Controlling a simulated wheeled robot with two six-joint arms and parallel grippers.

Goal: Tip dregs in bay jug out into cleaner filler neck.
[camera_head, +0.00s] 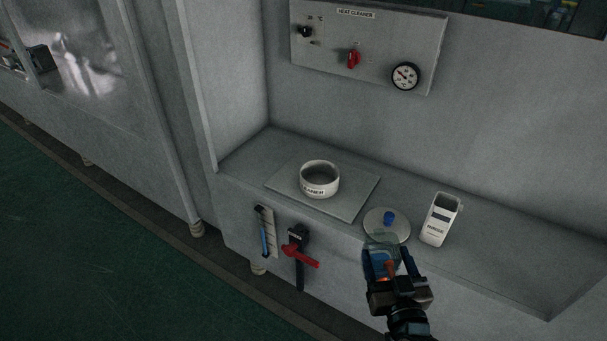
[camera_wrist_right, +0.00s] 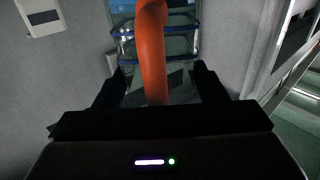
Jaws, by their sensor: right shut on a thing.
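The cleaner filler neck (camera_head: 319,181) is a short, wide white ring with an open top and a CLEANER label. It stands on a square plate on the grey ledge. My right gripper (camera_head: 398,272) is shut on the orange handle (camera_wrist_right: 154,50) of the clear jug (camera_head: 379,259). The jug has blue bands, which show in the right wrist view. It is held in front of the ledge, to the right of and nearer than the neck, apart from it. Blue shows in the jug, but I cannot tell how much liquid is inside. My left gripper is out of view.
A round pale lid (camera_head: 373,226) with a blue knob lies right of the neck. A white labelled container (camera_head: 440,221) stands beside it. A red-handled valve (camera_head: 301,254) and a blue gauge strip (camera_head: 265,233) are on the ledge front. A control panel (camera_head: 330,50) is above.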

